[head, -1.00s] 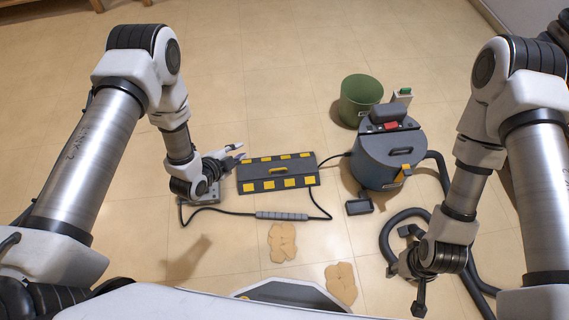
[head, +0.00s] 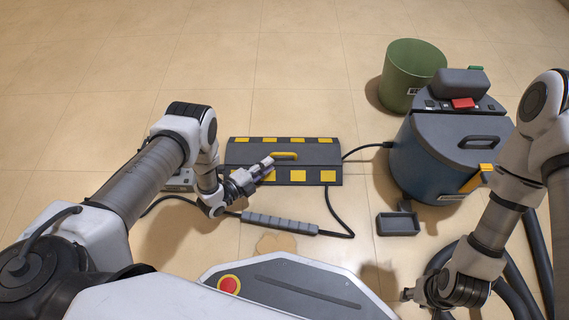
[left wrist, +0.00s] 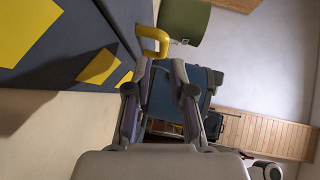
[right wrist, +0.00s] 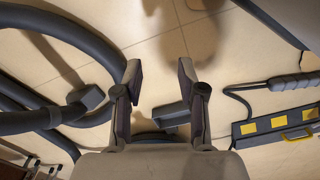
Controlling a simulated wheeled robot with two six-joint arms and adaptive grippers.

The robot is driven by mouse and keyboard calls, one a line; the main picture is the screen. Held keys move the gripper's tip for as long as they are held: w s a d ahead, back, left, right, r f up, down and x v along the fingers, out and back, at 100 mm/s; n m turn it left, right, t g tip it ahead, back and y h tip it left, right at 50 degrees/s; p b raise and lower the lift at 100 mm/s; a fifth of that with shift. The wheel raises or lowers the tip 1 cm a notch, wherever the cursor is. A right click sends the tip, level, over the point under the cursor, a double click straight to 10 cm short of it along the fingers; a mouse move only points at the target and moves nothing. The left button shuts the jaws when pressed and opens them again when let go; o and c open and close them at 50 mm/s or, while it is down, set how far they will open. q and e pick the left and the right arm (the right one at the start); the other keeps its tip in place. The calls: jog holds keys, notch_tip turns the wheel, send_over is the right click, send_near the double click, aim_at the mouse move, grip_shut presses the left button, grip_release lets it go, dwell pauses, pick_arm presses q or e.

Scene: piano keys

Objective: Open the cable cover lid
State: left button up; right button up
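The cable cover (head: 240,158) is a dark grey ramp on the floor with yellow patches and a yellow lid handle (head: 284,156). Its lid lies shut. My left gripper (head: 267,165) is over the cover's near side, just left of the handle. In the left wrist view the handle (left wrist: 153,40) stands just ahead of the fingertips of my left gripper (left wrist: 162,68), which is open and empty. I cannot tell whether a finger touches it. My right gripper (right wrist: 160,72) is open and empty, low at the right, away from the cover (right wrist: 272,127).
A blue vacuum (head: 440,160) stands right of the cover, with a green bin (head: 410,72) behind it. A black hose (head: 535,250) lies near my right arm. A cable with a grey sleeve (head: 279,224) runs in front of the cover. The floor behind the cover is clear.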

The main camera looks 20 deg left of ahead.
aim_at(283, 154)
pick_arm(q)
jog(key=b+x, duration=0.4)
jog(key=x, duration=0.3)
jog(key=shift+w+d+r, duration=0.15)
jog(key=shift+w, duration=0.2)
grip_shut()
pick_arm(e)
jog(key=shift+w+f, duration=0.25)
jog(key=shift+f, duration=0.5)
jog(key=shift+w+f, duration=0.25)
jog(key=shift+f, duration=0.55)
jog(key=shift+w+f, duration=0.25)
jog(key=shift+f, duration=0.5)
